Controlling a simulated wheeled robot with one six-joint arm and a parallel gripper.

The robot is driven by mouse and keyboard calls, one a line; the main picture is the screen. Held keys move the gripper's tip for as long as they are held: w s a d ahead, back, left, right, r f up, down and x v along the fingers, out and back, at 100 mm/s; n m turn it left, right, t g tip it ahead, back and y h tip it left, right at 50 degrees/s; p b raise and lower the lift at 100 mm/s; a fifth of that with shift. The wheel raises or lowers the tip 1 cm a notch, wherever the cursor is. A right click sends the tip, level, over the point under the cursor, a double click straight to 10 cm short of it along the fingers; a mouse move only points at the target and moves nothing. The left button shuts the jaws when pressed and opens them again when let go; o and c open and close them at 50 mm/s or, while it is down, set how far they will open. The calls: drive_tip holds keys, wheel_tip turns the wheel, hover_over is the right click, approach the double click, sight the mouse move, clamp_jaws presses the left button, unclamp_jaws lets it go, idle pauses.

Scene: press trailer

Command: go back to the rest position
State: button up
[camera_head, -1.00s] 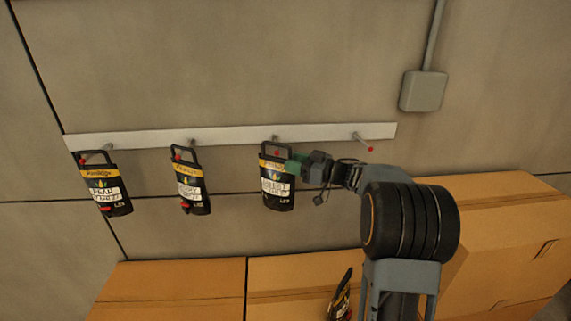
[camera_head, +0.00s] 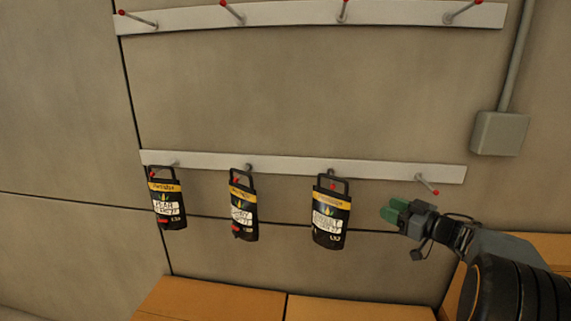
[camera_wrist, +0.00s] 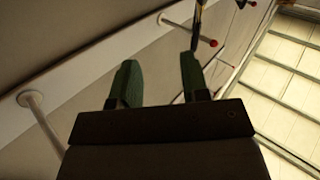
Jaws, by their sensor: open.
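My gripper (camera_head: 391,211) is open and empty, with green fingertips, to the right of the bags and just below the lower rail in the head view. In the wrist view the two green fingers (camera_wrist: 160,82) are apart with nothing between them. Three black bags with yellow bands and white labels hang from the lower rail: a left bag (camera_head: 168,203), a middle bag (camera_head: 243,209) and a right bag (camera_head: 331,217). A clear gap separates the right bag from my gripper. A small part of a dark item shows beyond the fingers in the wrist view.
The lower white rail (camera_head: 290,166) has a bare red-tipped peg (camera_head: 428,185) at its right, close above my gripper. An upper rail (camera_head: 290,15) has several bare pegs. Cardboard boxes (camera_head: 230,298) stand below. A grey wall box (camera_head: 499,133) is at the right.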

drive_tip(key=d+f+m+t+h, duration=0.1)
drive_tip(key=d+f+m+h, duration=0.5)
drive_tip(key=d+h, duration=0.55)
drive_tip(key=s+a+f+m+g+h, duration=0.3)
drive_tip(key=s+a+m+g+h, duration=0.15)
drive_tip(key=s, duration=0.25)
drive_tip(key=s+a+f+g+y, duration=0.1)
drive_tip(key=s+a+g+y, duration=0.1)
drive_tip(key=s+a, duration=0.6)
drive_tip(key=s+a+n+g+y, duration=0.1)
drive_tip(key=s+a+g+y, duration=0.2)
drive_tip(key=s+a, duration=0.5)
drive_tip(key=shift+s+a+f+g, duration=0.35)
drive_tip(key=shift+a, duration=2.85)
